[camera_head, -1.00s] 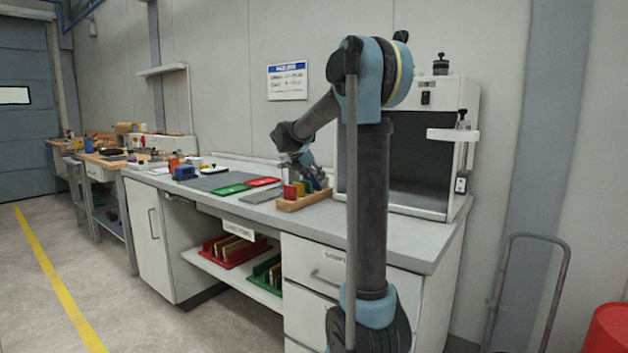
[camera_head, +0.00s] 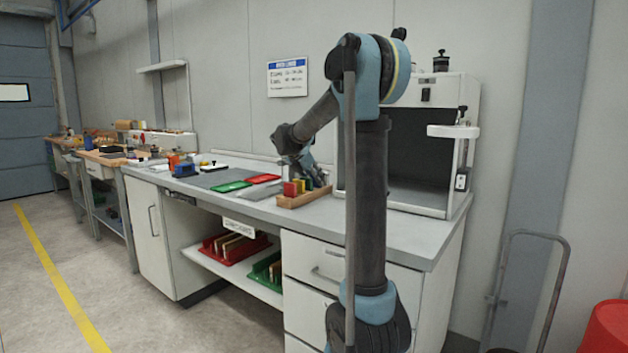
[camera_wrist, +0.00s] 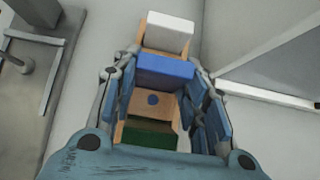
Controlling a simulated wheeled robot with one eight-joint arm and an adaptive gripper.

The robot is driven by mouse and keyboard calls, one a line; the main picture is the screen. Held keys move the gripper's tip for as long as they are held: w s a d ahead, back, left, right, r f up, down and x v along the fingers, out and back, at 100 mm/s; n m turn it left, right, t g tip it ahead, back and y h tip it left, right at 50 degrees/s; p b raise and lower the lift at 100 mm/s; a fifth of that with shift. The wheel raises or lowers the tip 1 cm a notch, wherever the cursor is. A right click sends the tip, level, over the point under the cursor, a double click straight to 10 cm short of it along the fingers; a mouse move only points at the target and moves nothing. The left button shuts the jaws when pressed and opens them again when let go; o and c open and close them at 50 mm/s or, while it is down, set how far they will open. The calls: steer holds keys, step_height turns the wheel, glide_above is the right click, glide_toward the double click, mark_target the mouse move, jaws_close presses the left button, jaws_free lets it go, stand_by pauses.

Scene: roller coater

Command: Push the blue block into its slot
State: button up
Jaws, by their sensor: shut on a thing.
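The blue block (camera_wrist: 165,68) is between the fingers of my gripper (camera_wrist: 166,76) in the wrist view, and the gripper is shut on it. The block is over the wooden rack (camera_wrist: 143,133), between a white block (camera_wrist: 169,32) and a bare stretch of wood with a blue dot (camera_wrist: 153,99). I cannot tell how deep the block sits in the rack. A green block (camera_wrist: 146,138) is at the near end of that stretch. In the head view my gripper (camera_head: 304,172) is low over the rack (camera_head: 303,198), and the blue block cannot be made out clearly.
An open-fronted cabinet (camera_head: 460,205) stands close on the right. The bench (camera_head: 345,222) is clear in front of the rack.

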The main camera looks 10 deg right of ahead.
steer(key=shift+f, duration=0.3)
steer(key=o, duration=1.2)
steer(key=v, duration=1.2)
